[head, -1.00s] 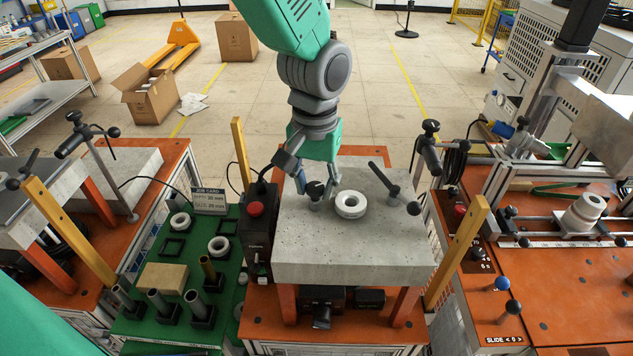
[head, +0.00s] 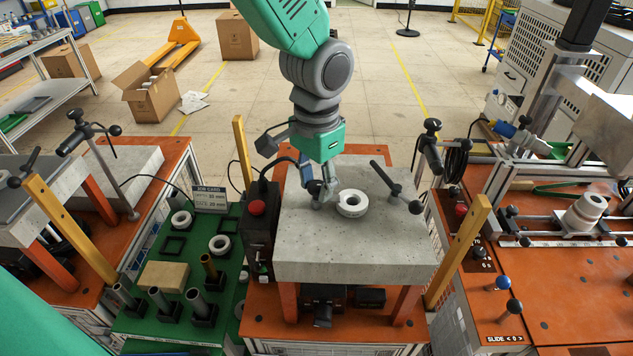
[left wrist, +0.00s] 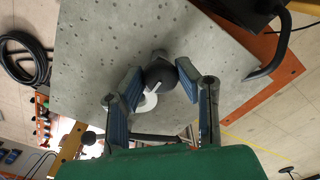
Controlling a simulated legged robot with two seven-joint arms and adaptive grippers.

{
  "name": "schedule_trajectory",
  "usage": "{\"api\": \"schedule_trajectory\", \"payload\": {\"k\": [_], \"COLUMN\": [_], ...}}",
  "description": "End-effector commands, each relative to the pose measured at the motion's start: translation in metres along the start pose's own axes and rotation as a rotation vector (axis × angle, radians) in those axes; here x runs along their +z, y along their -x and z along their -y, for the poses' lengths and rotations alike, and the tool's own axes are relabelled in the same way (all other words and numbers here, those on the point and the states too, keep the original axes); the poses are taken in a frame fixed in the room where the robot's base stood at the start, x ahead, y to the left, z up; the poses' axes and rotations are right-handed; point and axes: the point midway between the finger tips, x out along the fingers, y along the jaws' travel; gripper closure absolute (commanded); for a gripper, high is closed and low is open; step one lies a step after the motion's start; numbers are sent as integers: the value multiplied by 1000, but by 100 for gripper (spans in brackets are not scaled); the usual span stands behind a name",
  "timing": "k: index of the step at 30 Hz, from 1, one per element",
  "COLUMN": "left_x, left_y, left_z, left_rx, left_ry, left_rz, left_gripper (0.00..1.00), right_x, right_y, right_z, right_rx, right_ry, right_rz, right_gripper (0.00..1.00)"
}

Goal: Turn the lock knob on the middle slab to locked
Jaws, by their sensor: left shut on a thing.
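The middle slab (head: 350,245) is a grey speckled block on orange legs. The lock knob (left wrist: 159,76) is dark and round with a pale mark, on the slab's top. A white ring (head: 352,203) lies on the slab just right of the gripper. My right gripper is not in view.
A dark bar handle with a ball end (head: 397,190) stands on the slab's right side. A control box with a red button (head: 257,208) stands left of the slab. A yellow post (head: 460,250) rises at the right.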

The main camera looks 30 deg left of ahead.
Motion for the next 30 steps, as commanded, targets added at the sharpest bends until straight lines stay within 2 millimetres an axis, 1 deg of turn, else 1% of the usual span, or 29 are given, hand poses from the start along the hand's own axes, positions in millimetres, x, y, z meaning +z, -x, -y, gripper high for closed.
{"api": "schedule_trajectory", "payload": {"k": [1, 10, 11, 12, 21, 23, 26, 29, 30], "left_x": [-6, -6, -6, -6, -1, -1, -2, -3, -3], "left_y": [4, 4, 4, 4, 2, 4, 14, 31, 40], "left_z": [2, 1, 1, 1, 0, 0, 0, 0, 1], "left_rx": [-3, -3, -3, -3, -2, -2, -2, -2, -3], "left_ry": [-2, -2, -2, -2, -1, -1, -1, -1, -1], "left_rz": [-18, -18, -18, -17, -8, -9, -9, -11, -13], "left_gripper": [100, 100, 65, 51, 51, 51, 51, 51, 51], "right_x": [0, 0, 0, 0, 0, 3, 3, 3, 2], "right_y": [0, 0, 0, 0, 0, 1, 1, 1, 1], "right_z": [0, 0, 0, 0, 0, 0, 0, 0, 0], "right_rx": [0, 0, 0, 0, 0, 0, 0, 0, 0], "right_ry": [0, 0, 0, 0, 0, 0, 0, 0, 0], "right_rz": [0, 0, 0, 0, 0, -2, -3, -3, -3], "right_gripper": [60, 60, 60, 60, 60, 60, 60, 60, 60]}}
